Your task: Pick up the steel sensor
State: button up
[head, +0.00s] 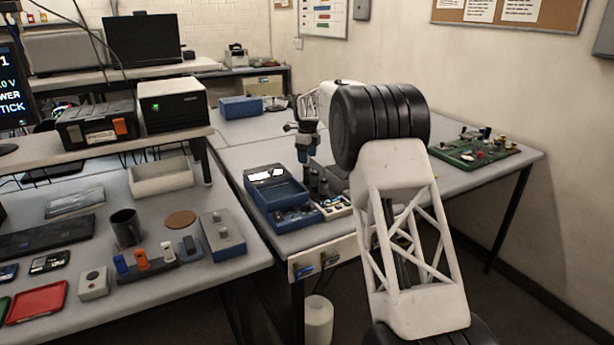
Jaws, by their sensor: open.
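I cannot make out the steel sensor for certain in the head view. My white lattice arm link and black joint rise at right centre, and a further white link shows behind the joint.
A green circuit board (472,150) lies on the bench at right. The left bench holds a mug (126,228), a grey box (222,234) and a red tray (37,302). Bare bench (245,150) shows behind the blue tray.

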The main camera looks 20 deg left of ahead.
aim_at(307, 173)
jog(key=shift+w+a+f, duration=0.1)
jog(key=shift+a+f, duration=0.15)
jog(key=shift+a, duration=0.05)
jog(key=shift+f, duration=0.1)
jog(key=shift+f, duration=1.2)
jog(key=shift+f, duration=0.1)
jog(key=shift+d+f, duration=0.15)
jog(key=shift+f, duration=2.35)
